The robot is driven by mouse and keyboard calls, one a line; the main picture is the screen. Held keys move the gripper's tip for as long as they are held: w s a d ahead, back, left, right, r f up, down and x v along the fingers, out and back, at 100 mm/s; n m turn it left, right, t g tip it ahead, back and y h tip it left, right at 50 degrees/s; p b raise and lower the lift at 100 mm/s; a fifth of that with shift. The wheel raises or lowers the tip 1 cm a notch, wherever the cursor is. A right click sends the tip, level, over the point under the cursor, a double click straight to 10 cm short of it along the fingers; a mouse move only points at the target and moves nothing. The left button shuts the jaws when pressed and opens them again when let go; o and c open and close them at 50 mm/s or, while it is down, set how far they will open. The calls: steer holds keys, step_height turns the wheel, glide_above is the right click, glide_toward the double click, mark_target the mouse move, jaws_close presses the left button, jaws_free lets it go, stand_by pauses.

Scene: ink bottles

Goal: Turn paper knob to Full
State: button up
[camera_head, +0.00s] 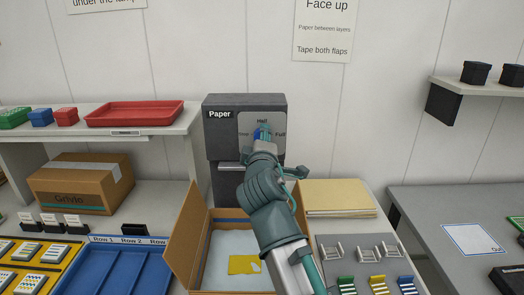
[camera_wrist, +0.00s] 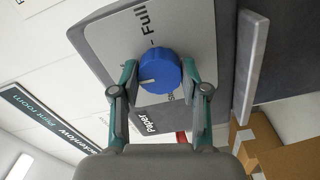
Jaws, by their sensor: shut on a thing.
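The blue paper knob (camera_wrist: 160,77) sits on a light dial plate on the front of the dark Paper dispenser (camera_head: 222,140). My gripper (camera_wrist: 158,85) has its fingers on both sides of the knob and is shut on it. In the wrist view, the white pointer line on the knob lies toward the left, about a quarter turn from the Full label (camera_wrist: 145,20). In the head view, Half shows at the top of the plate and Full at its right. There my gripper (camera_head: 264,136) covers most of the knob.
An open cardboard box (camera_head: 182,245) with paper and a yellow piece stands below the dispenser. A stack of tan sheets (camera_head: 337,197) lies to the right. A shelf with a red tray (camera_head: 135,114) is at the left, above a closed carton (camera_head: 80,183).

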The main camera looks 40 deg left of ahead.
steer(key=m+b, duration=1.3)
steer(key=m, duration=0.4)
steer(key=shift+f+b, duration=0.1)
steer(key=shift+b, duration=0.25)
steer(key=o, duration=1.1)
steer(key=shift+o, duration=0.2)
